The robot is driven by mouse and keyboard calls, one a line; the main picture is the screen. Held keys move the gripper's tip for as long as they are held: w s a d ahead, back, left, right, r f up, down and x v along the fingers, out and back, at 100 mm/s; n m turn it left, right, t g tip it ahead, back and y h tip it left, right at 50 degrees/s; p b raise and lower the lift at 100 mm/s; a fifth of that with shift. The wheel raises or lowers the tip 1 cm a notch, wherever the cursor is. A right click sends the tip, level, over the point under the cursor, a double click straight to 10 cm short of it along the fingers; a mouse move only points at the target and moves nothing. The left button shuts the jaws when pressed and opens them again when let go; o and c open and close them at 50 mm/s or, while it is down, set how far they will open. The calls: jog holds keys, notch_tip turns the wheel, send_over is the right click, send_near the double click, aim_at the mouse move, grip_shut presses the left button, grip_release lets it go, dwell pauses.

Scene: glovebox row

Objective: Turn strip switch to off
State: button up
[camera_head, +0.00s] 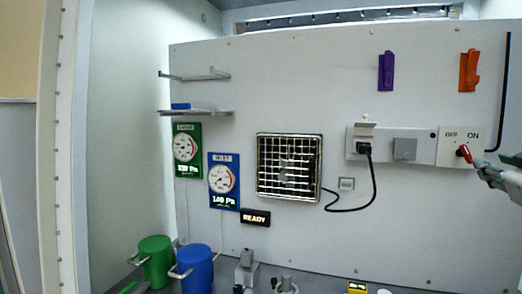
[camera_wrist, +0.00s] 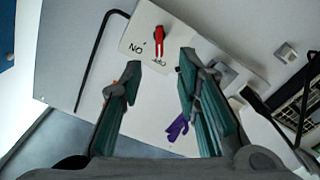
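The strip switch is a red rotary lever (camera_head: 465,153) on a white plate (camera_head: 447,160) at the right end of the wall strip. The plate reads OFF on the left and ON on the right. The lever slants down and right in the head view, toward the ON side. My gripper (camera_head: 482,170) comes in from the right edge, close to the lever. In the wrist view the red lever (camera_wrist: 159,40) lies just beyond my open fingers (camera_wrist: 160,65), between their lines. Nothing is held. Contact with the lever is not visible.
The strip also carries a plug (camera_head: 364,148) with a black cable and a grey cover (camera_head: 405,149). Purple (camera_head: 386,71) and orange (camera_head: 468,70) clips hang above. A black conduit (camera_head: 506,90) runs right of the switch. Green (camera_head: 155,262) and blue (camera_head: 195,270) mugs stand lower left.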

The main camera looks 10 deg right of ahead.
aim_at(469, 155)
jog(key=x, duration=1)
jog(key=shift+w+d+b, duration=0.15)
jog(key=shift+b, duration=0.25)
grip_shut()
